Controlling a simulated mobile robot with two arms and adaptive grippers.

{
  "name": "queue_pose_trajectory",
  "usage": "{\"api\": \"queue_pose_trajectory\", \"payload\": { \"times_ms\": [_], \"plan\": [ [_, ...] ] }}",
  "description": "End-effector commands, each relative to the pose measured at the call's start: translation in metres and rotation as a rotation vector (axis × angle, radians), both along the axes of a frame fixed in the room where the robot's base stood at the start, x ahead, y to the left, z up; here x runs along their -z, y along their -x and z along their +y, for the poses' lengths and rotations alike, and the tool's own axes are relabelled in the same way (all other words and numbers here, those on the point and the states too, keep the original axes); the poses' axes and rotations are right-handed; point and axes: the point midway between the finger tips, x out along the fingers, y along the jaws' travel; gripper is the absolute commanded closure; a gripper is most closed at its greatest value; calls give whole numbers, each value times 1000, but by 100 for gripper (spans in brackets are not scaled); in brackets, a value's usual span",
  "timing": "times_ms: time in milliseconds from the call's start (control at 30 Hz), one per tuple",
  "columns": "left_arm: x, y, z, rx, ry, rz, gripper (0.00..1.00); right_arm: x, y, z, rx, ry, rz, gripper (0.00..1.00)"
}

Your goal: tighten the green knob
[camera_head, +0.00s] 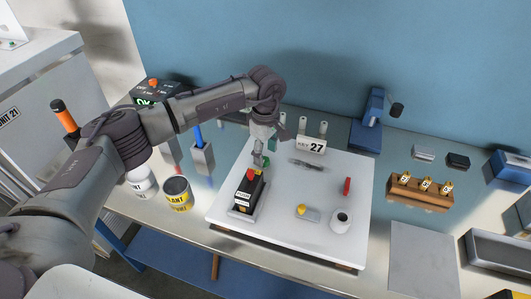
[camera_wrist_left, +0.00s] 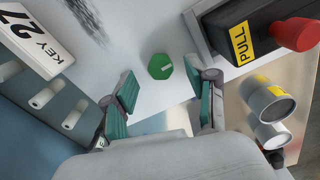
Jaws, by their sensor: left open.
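The green knob (camera_wrist_left: 160,66) sits on the white board (camera_wrist_left: 148,22) in the left wrist view. It is a small green disc with a pale bar mark on top. My left gripper (camera_wrist_left: 166,88) is open, with its two teal-padded fingers apart. The knob shows between and just beyond the fingertips, touching neither. In the head view my left gripper (camera_head: 263,156) points down over the left part of the white board (camera_head: 285,228). There the knob cannot be clearly told from the fingers. My right gripper is not in view.
A black box with a red button (camera_head: 248,190) stands close beside the gripper. A "KEY 27" block (camera_head: 311,145) and pale pegs stand behind. The board also bears a red piece (camera_head: 347,186) and a white roll (camera_head: 341,220). Cans (camera_head: 178,194) stand left of the board.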

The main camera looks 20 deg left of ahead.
Motion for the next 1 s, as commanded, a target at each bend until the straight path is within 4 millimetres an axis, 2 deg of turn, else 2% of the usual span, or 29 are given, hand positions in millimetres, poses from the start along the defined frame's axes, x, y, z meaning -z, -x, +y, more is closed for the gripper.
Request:
{"api": "queue_pose_trajectory", "payload": {
  "times_ms": [200,533,867,900,1000],
  "plan": [
    [22,0,0,0,1,1,43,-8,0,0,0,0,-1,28],
    [26,0,0,0,1,0,43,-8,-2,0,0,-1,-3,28],
    [26,0,0,0,1,-1,96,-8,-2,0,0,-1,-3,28],
    [26,0,0,0,1,-1,100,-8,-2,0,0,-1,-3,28],
    [26,0,0,-2,1,-1,100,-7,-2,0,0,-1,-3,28]
  ]
}}
